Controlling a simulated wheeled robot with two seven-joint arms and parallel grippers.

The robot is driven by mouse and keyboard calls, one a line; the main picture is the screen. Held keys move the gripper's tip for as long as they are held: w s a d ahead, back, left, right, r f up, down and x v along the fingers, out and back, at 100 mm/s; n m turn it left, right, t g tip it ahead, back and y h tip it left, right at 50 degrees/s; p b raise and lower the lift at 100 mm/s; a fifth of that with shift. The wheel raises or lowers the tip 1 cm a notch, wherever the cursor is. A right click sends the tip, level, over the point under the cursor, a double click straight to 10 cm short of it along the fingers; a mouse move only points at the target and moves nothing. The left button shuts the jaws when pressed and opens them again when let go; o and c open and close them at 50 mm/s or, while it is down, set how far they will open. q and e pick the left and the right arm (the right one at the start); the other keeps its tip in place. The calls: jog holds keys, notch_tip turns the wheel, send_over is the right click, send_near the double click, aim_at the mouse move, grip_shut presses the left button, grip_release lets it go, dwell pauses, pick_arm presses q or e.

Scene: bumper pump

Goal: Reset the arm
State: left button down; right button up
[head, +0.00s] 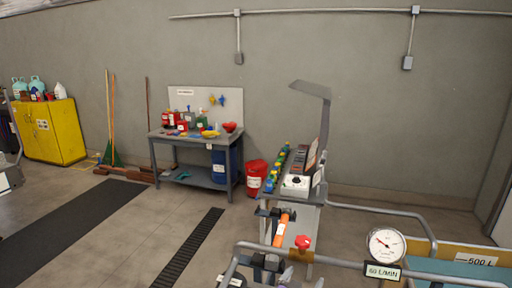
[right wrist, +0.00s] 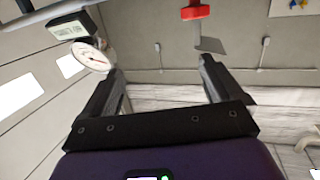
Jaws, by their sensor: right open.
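My right gripper (right wrist: 160,72) shows in the right wrist view with its two dark fingers spread apart and nothing between them. My left gripper is not in view.
A workbench (head: 196,141), red bin (head: 256,178) and yellow cabinet (head: 54,132) stand along the wall. Floor at left is open.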

notch_tip(320, 180, down, 8)
jog(key=w+d+n+g+y, duration=0.1)
jog(key=y, duration=0.1)
jog(key=s+f+n+g+y, duration=0.1)
jog(key=s+f+g+y, duration=0.2)
jog(key=s+f, duration=0.4)
jog(key=s+f+n+g+y, duration=0.1)
jog(key=s+f+g+y, duration=0.3)
jog(key=f, duration=0.6)
jog(key=s+a+f+g+y, duration=0.2)
jog(key=s+a+f+g, duration=0.1)
jog(key=s, duration=0.8)
jog(key=s+a+f+g+y, duration=0.2)
jog(key=s+a+f+g, duration=0.1)
jog(key=s, duration=0.8)
pick_arm(q)
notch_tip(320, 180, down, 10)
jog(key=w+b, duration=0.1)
jog(key=b, duration=0.9)
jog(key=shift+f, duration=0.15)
pick_arm(e)
notch_tip(320, 180, down, 10)
jog(key=w, duration=0.1)
jog(key=shift+d+r, duration=0.15)
jog(key=shift+d, duration=0.05)
